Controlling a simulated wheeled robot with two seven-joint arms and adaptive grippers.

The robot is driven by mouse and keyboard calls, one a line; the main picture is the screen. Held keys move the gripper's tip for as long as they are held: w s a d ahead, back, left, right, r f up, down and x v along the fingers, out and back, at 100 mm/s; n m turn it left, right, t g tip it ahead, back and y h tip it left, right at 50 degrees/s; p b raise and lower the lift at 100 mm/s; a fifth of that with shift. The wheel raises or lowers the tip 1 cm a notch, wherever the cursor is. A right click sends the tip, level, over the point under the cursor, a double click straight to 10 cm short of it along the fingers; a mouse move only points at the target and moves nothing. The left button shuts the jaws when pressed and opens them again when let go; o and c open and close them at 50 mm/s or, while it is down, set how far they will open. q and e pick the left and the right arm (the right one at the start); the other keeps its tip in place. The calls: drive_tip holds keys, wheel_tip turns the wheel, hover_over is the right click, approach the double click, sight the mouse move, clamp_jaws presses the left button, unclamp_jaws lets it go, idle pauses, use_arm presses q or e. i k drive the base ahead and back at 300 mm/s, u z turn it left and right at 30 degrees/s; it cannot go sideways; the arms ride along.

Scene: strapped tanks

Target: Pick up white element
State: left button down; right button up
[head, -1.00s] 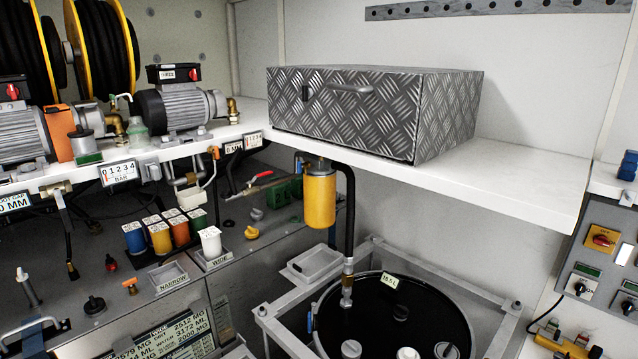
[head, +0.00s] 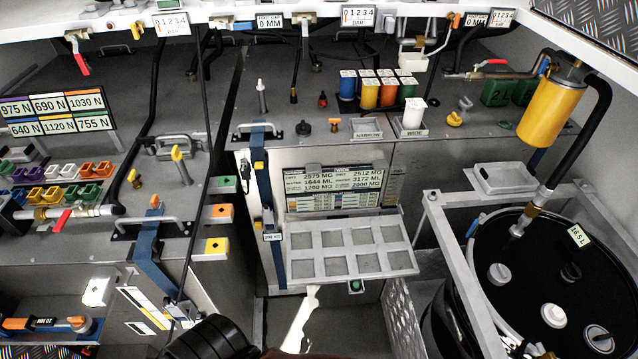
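The white element (head: 413,112) is a small upright white cylinder with a marked top. It stands at the tray labelled WIDE (head: 407,132) on the grey bench, right of centre in the head view. Blue, orange, yellow and green elements (head: 388,92) with white tops stand in rows just behind and to its left. Nothing touches the white element from above.
An empty tray labelled NARROW (head: 367,130) lies left of the white element. A yellow canister (head: 549,105) hangs at the right above a black drum (head: 535,270) in a metal frame. A compartmented grey shelf (head: 350,262) juts out below the bench. Hoses hang over the bench.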

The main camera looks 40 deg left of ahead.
sight(413, 113)
drive_tip(key=z, duration=0.05)
drive_tip(key=k, duration=0.4)
drive_tip(key=u, duration=1.4)
drive_tip(key=i, duration=0.8)
drive_tip(key=u, duration=0.35)
